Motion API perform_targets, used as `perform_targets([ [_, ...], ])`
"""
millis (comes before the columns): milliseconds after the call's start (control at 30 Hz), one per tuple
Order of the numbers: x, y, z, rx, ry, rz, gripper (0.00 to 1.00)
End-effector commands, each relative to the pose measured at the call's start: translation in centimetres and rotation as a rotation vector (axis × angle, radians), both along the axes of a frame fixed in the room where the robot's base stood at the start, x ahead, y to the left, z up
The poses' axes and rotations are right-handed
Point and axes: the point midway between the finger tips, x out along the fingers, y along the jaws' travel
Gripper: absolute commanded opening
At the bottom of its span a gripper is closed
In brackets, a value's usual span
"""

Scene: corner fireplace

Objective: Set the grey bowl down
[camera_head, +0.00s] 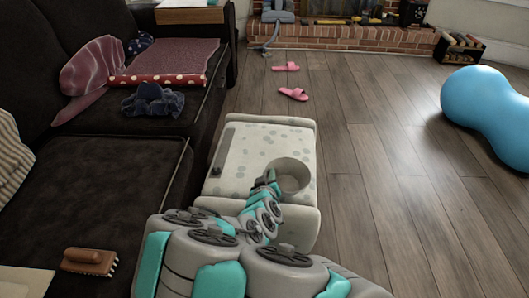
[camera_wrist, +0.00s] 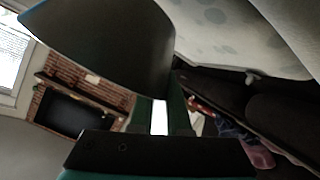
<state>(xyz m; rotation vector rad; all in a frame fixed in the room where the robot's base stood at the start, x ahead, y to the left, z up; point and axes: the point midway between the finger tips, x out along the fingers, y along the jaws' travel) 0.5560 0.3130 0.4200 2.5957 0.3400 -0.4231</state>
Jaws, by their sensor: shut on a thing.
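The grey bowl (camera_head: 291,177) is at the right front part of a pale, grey-dotted ottoman or low table (camera_head: 254,150) in the head view. My gripper (camera_head: 270,180) is at the bowl's left side, shut on its rim. In the wrist view the bowl (camera_wrist: 105,45) fills the upper left as a dark curved wall, with my gripper's fingers (camera_wrist: 162,112) at its edge. The dotted surface (camera_wrist: 225,35) shows beside it. I cannot tell whether the bowl's base touches that surface. My arm hides part of the near edge.
A dark sofa (camera_head: 95,185) runs along the left, with a brown brush (camera_head: 90,261) and a dark blue cloth (camera_head: 152,101) on it. Pink slippers (camera_head: 292,94) lie on the floor beyond. A blue peanut ball (camera_head: 488,115) is at right. The wooden floor between is clear.

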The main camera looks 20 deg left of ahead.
Motion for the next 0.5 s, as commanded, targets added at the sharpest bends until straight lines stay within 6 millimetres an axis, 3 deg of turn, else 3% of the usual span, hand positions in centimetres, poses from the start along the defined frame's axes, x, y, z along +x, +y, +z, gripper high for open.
perform_targets([
  [100, -2.2, 1.2, -1.0, -0.004, 0.004, 0.028, 0.00],
  [200, -3.2, 1.6, -1.4, -0.003, 0.000, 0.039, 0.00],
  [500, -3.1, 2.4, -2.6, 0.003, 0.003, 0.041, 0.00],
])
